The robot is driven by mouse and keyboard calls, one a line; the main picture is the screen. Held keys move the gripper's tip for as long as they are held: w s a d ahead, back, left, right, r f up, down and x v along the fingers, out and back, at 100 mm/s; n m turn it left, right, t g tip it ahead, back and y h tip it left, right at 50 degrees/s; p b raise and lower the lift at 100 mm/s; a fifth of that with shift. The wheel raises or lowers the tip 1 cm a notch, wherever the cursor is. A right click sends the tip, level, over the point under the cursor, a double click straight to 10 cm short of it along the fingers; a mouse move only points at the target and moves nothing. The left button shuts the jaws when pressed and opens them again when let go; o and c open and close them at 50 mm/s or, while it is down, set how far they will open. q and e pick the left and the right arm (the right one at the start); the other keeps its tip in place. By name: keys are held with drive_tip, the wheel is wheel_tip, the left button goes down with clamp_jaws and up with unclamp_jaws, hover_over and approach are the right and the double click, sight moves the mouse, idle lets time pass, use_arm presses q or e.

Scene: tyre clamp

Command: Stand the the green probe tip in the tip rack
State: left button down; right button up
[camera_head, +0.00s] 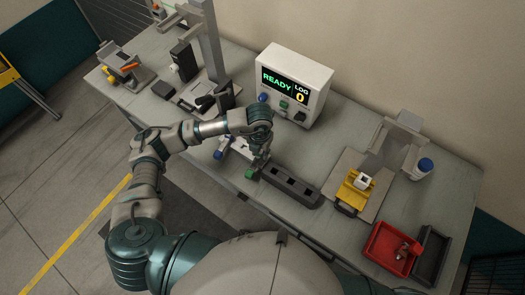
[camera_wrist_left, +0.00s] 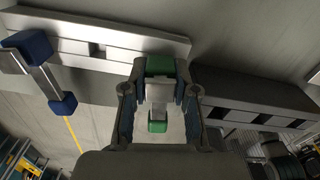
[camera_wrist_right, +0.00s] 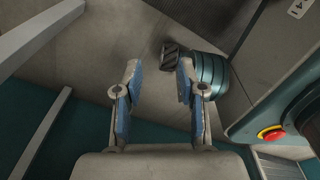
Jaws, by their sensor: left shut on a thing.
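My left gripper (camera_head: 261,160) is shut on the green probe tip (camera_head: 250,174), above the bench near its front edge. In the left wrist view the tip (camera_wrist_left: 158,127) has green ends and a pale middle, and sits between the fingers (camera_wrist_left: 160,100). A long dark block with several square slots (camera_head: 291,186), which looks like the tip rack, lies just right of the tip. It also shows at the right of the left wrist view (camera_wrist_left: 250,98). Whether the tip touches it cannot be told. My right gripper (camera_wrist_right: 158,85) is open and empty, away from the bench.
A pale slotted bar (camera_wrist_left: 110,45) and a blue-ended tip (camera_wrist_left: 62,104) are left of the gripper. Behind stands a white box reading READY (camera_head: 294,84).

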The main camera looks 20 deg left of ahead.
use_arm(q)
drive_tip(key=shift+a+f, duration=0.2)
drive_tip(key=shift+a, duration=0.3)
drive_tip(key=shift+a+f+b, duration=0.2)
drive_tip(key=shift+a+b, duration=0.1)
drive_tip(key=shift+d, duration=0.1)
drive_tip(key=c, duration=0.8)
unclamp_jaws()
use_arm(e)
drive_tip(key=shift+a+f, duration=0.3)
drive_tip(key=shift+a, duration=0.3)
use_arm(q)
wheel_tip(320, 180, up, 12)
drive_tip(key=shift+f, duration=0.1)
use_arm(e)
drive_tip(key=shift+a, duration=0.1)
drive_tip(key=shift+s, duration=0.1)
